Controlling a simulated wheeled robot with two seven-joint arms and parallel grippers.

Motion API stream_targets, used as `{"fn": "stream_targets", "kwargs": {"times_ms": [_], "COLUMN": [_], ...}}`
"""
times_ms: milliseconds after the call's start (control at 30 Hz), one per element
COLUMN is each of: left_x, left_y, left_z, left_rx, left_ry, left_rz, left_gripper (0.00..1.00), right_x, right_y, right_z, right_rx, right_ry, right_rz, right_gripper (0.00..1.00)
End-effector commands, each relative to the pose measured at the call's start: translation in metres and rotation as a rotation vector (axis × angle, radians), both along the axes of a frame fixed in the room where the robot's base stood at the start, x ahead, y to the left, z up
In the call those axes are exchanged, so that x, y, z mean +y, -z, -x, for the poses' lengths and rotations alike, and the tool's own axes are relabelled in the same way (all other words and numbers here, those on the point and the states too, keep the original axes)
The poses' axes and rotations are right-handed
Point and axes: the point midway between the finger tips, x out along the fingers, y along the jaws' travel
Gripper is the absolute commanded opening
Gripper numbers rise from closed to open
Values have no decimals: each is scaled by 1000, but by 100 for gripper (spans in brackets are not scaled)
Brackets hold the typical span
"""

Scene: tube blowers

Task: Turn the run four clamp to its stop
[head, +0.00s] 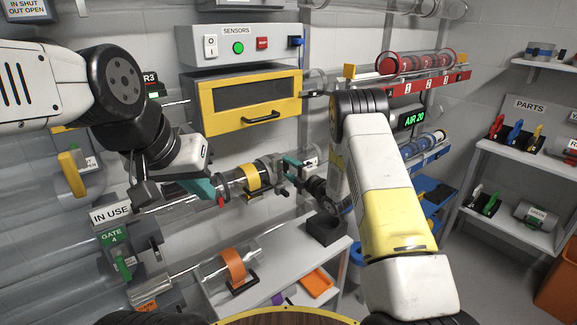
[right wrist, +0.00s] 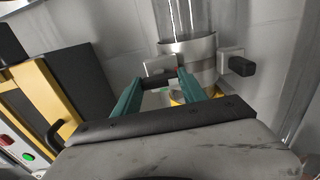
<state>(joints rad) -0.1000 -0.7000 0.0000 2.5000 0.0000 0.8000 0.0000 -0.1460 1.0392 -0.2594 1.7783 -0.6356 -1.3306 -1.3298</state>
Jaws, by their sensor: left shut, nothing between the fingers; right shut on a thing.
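A clear tube with a yellow band (head: 251,177) and metal fittings runs across the middle of the head view. My right gripper (head: 292,164) is at its right part. In the right wrist view, the teal fingers of this gripper (right wrist: 158,88) are shut on a dark clamp handle (right wrist: 158,82). The handle is beside a metal collar (right wrist: 190,48) around the clear tube. I cannot read a run number on this clamp. My left gripper (head: 204,190) is shut and empty near the tube's left end, beside a red tab (head: 221,201). Whether it touches the tube is unclear.
A yellow cabinet (head: 245,104) hangs above the tube, under the sensors panel (head: 238,45). A parts shelf (head: 520,154) stands right.

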Motion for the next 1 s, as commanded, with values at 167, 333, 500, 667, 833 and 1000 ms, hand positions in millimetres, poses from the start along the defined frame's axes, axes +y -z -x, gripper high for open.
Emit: {"fn": "stream_targets", "kwargs": {"times_ms": [167, 333, 500, 667, 833, 1000], "left_x": [0, 0, 0, 0, 0, 0], "left_y": [0, 0, 0, 0, 0, 0], "left_z": [0, 0, 0, 0, 0, 0], "left_rx": [0, 0, 0, 0, 0, 0], "left_ry": [0, 0, 0, 0, 0, 0], "left_rz": [0, 0, 0, 0, 0, 0], "left_gripper": [0, 0, 0, 0, 0, 0], "right_x": [0, 0, 0, 0, -1, -14], "right_y": [1, 1, 1, 1, 1, 0], "right_z": [1, 1, 0, 0, 1, 17], "right_rx": [-2, -2, -1, -1, -1, 0], "right_ry": [-2, -2, -1, -1, 0, 2], "right_rz": [7, 7, 7, 5, 5, 5], "right_gripper": [9, 9, 71, 71, 71, 71]}}
